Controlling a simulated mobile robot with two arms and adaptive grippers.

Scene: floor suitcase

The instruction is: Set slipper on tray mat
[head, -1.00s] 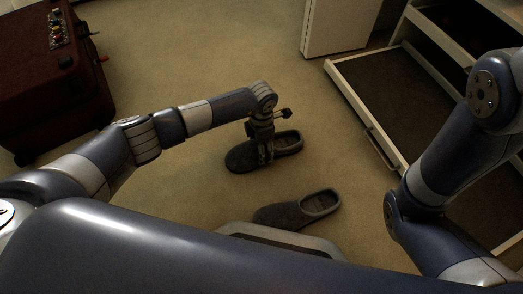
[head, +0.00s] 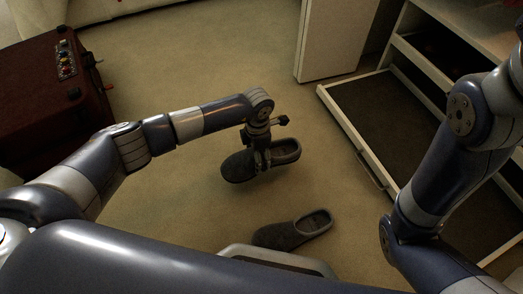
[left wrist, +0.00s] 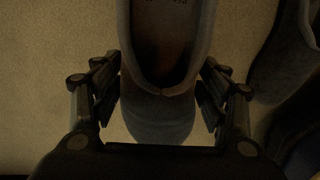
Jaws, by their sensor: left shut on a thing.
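A dark grey slipper (head: 237,166) is held by my left gripper (head: 262,160) in the middle of the head view. The fingers close across its middle, and it appears raised off the floor. In the left wrist view the fingers sit on both sides of the slipper (left wrist: 160,115). A second grey slipper (head: 290,231) lies on the floor nearer to me. It partly shows at the right of the left wrist view (left wrist: 288,70). The dark tray mat (head: 385,110) lies in a pale-rimmed pull-out tray at the right. My right gripper is out of view.
A dark red suitcase (head: 45,100) stands at the far left. A white cabinet panel (head: 333,40) stands behind the tray, and pale shelving (head: 460,30) rises at the right. Open floor (head: 200,70) lies between the suitcase and tray.

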